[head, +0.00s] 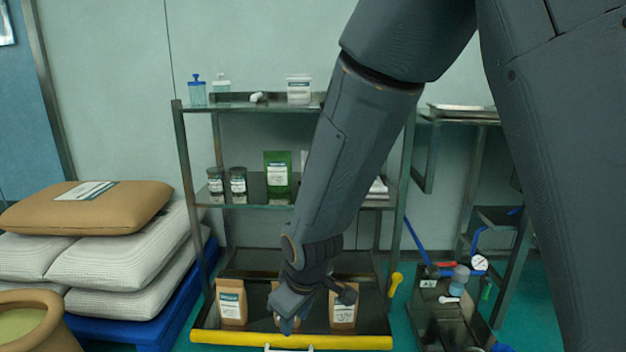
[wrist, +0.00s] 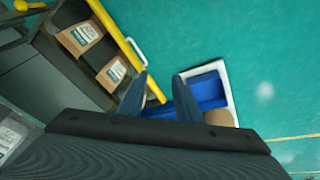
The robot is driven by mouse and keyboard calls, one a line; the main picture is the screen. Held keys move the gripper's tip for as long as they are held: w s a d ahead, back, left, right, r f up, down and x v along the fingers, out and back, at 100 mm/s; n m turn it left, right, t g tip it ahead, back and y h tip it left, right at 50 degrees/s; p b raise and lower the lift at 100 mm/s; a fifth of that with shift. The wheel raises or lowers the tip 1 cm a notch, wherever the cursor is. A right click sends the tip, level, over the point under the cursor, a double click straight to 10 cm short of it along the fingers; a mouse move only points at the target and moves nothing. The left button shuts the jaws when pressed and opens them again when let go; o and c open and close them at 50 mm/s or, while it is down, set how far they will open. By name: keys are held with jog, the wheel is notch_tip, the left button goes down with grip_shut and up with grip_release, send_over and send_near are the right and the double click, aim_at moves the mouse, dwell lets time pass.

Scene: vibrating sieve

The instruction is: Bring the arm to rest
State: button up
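My gripper (head: 287,318) hangs at the end of my arm, in front of the bottom shelf of a metal rack, in the head view. In the wrist view its two fingertips (wrist: 162,82) stand apart with nothing between them, so it is open and empty. Behind the fingers the wrist view shows the green floor (wrist: 265,60) and a blue and white container (wrist: 208,88). My arm reaches down from the top of the head view and covers part of the rack.
The metal rack (head: 183,150) has a yellow front bar (head: 230,338) and paper bags (head: 231,302) on its bottom shelf. Sacks (head: 125,290) lie on a blue pallet (head: 150,336) at left. A cart with a gauge (head: 479,262) stands at right. Floor is clear at right in the wrist view.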

jog(key=s+d+r+m+g+h, duration=0.1)
jog(key=s+d+r+m+g, duration=0.2)
jog(key=s, duration=0.6)
jog(key=s+d+r+m, duration=0.1)
jog(key=s+d+r, duration=0.2)
jog(key=s+r, duration=0.5)
jog(key=s+d+r+m+p, duration=0.2)
jog(key=d+r+m+p, duration=0.4)
jog(key=d+r+p, duration=1.1)
notch_tip(320, 180, up, 3)
jog(key=p, duration=0.8)
jog(key=shift+s+f+m+h+p, duration=0.2)
jog(key=shift+s+m+h+p, duration=0.1)
jog(key=shift+h+p, duration=0.1)
jog(key=shift+w+d, duration=0.1)
